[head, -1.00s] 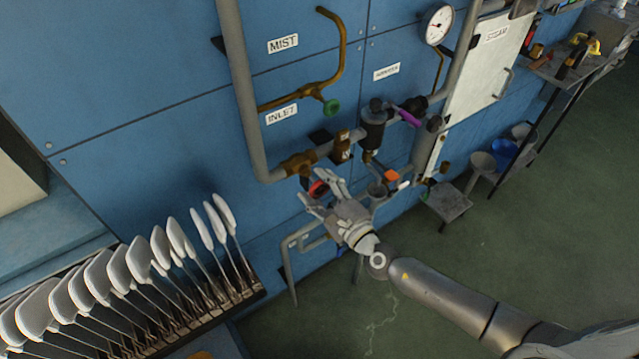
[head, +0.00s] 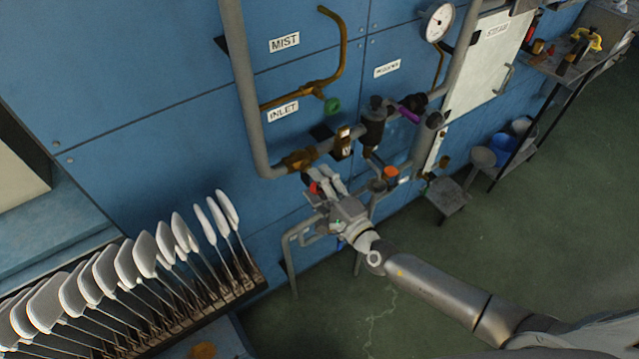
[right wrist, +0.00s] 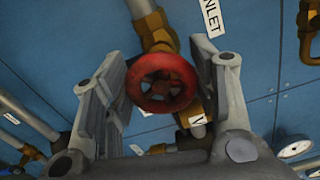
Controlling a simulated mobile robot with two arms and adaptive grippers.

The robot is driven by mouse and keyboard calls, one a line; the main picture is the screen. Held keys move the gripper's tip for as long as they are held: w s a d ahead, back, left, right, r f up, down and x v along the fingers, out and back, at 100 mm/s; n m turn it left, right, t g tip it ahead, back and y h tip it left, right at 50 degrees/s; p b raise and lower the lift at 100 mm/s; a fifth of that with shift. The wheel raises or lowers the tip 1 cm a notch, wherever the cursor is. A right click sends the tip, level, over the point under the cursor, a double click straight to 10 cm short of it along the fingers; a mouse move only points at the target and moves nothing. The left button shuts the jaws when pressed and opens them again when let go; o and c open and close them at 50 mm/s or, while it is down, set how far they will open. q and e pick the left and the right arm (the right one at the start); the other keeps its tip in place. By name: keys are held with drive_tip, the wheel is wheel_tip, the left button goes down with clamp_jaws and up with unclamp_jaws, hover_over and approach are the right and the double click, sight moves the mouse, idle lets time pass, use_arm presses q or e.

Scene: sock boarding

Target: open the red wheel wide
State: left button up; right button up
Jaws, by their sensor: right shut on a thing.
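The red wheel (head: 313,188) sits on the brass valve (head: 299,160) at the lower end of the grey pipe, below the INLET label (head: 283,112). My right gripper (head: 320,190) has its fingers around the wheel and partly hides it. In the right wrist view the red wheel (right wrist: 161,83) faces the camera, between the two fingers of my right gripper (right wrist: 170,78), which is shut on it. How far the wheel is turned cannot be told. My left gripper is not in view.
A green wheel (head: 333,105) is on the brass pipe above. A dark fitting (head: 373,125) and an orange part (head: 390,174) are to the right. A rack of white paddle-like boards (head: 145,252) stands at lower left. A small stool (head: 448,200) is at right.

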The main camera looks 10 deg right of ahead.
drive_tip(key=shift+f, duration=0.15)
drive_tip(key=o, duration=1)
drive_tip(key=shift+o, duration=0.2)
drive_tip(key=v, duration=1.2)
drive_tip(key=shift+d, duration=0.1)
